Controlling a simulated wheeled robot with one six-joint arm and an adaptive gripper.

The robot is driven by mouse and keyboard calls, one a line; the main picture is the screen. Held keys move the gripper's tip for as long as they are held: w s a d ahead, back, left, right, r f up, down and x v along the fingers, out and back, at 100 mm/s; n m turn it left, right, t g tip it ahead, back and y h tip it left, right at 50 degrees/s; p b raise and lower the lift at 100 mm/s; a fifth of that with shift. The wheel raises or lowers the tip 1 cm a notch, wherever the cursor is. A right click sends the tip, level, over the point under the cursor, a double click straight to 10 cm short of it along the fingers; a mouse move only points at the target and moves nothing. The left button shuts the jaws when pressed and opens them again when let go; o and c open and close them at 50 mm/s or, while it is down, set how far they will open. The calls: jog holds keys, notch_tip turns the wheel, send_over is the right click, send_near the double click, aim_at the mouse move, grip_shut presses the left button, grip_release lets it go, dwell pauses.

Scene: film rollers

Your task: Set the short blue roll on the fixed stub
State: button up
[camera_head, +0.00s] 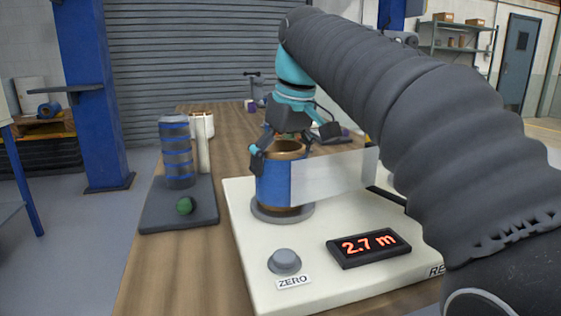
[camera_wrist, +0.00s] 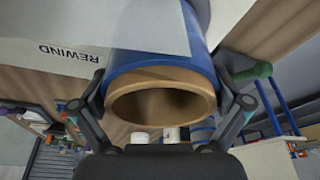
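The short blue roll (camera_head: 273,181), blue with a brown core, stands upright on a round grey flange of the cream rewind machine. A pale translucent film strip (camera_head: 335,174) runs from it to the right. My gripper (camera_head: 290,150) is over the roll's top with its fingers at either side. In the wrist view the roll's core (camera_wrist: 162,104) faces me between the fingers (camera_wrist: 160,82). They are close to its edges, but I cannot tell whether they press on it. I cannot clearly identify the fixed stub.
The rewind machine (camera_head: 240,215) has a grey ZERO button (camera_head: 284,262) and a display (camera_head: 368,246) reading 2.7 m. Bare wooden table (camera_head: 155,270) lies in front.

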jog(key=shift+v, duration=3.75)
